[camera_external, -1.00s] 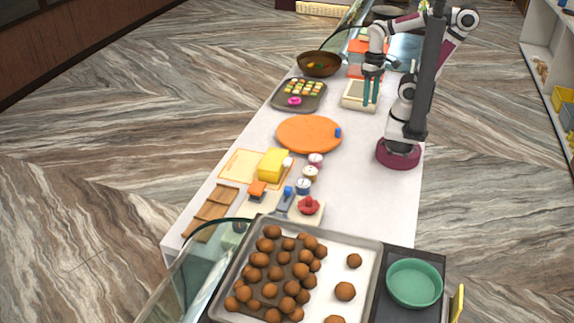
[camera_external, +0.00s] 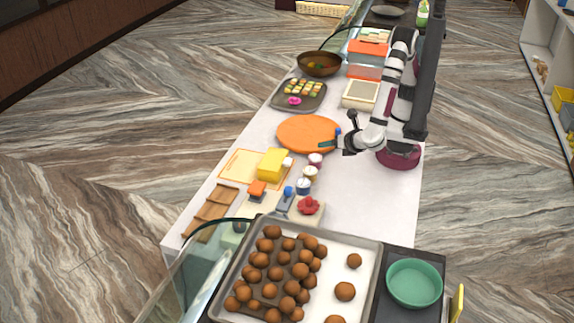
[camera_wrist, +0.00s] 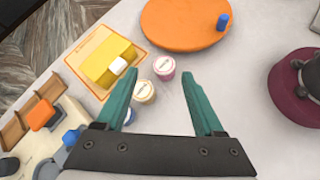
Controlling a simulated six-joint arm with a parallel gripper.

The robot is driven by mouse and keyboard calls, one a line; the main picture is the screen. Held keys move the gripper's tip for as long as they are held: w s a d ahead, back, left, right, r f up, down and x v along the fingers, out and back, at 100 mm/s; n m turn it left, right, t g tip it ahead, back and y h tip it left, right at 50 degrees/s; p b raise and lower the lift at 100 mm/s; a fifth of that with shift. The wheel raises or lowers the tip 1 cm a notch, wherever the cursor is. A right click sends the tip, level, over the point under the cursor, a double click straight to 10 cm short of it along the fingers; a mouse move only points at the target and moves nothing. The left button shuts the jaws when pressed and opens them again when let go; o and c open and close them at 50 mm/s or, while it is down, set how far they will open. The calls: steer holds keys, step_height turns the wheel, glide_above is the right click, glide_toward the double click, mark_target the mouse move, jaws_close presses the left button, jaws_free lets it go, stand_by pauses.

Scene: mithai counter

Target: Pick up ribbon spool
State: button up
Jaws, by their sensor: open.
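Several small round pieces that look like ribbon spools stand in a row on the white counter. The pink spool (camera_wrist: 164,67) and the cream spool (camera_wrist: 143,91) show between my gripper's fingers in the wrist view. The blue spool (camera_wrist: 128,116) is partly hidden by the left finger. In the external view the pink spool (camera_external: 315,159), cream spool (camera_external: 310,172) and blue spool (camera_external: 303,186) lie nearer the camera than my gripper (camera_external: 334,145). My gripper also shows in the wrist view (camera_wrist: 158,72); it is open, empty and above the counter, with teal fingers apart.
An orange round board (camera_external: 306,134) with a small blue cylinder (camera_wrist: 223,22) is close by. A yellow block (camera_external: 272,165) lies on an orange-edged mat (camera_external: 236,168) left of the spools. A red-topped item (camera_external: 308,206) and a tray of brown balls (camera_external: 348,260) are nearer the camera.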

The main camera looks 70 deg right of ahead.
mark_target(305, 183)
steer(key=s+a+f+n+t+y, duration=0.45)
steer(key=s+a+f+n, duration=0.2)
steer(key=a+n, duration=0.35)
steer(key=x, duration=0.5)
steer(key=r+x, duration=0.1)
steer(key=x, duration=0.9)
steer(key=shift+w+a+r, duration=0.15)
steer(key=shift+w+r, duration=0.05)
steer(key=shift+w, duration=0.15)
steer(key=c, duration=1)
steer(key=shift+r, duration=0.1)
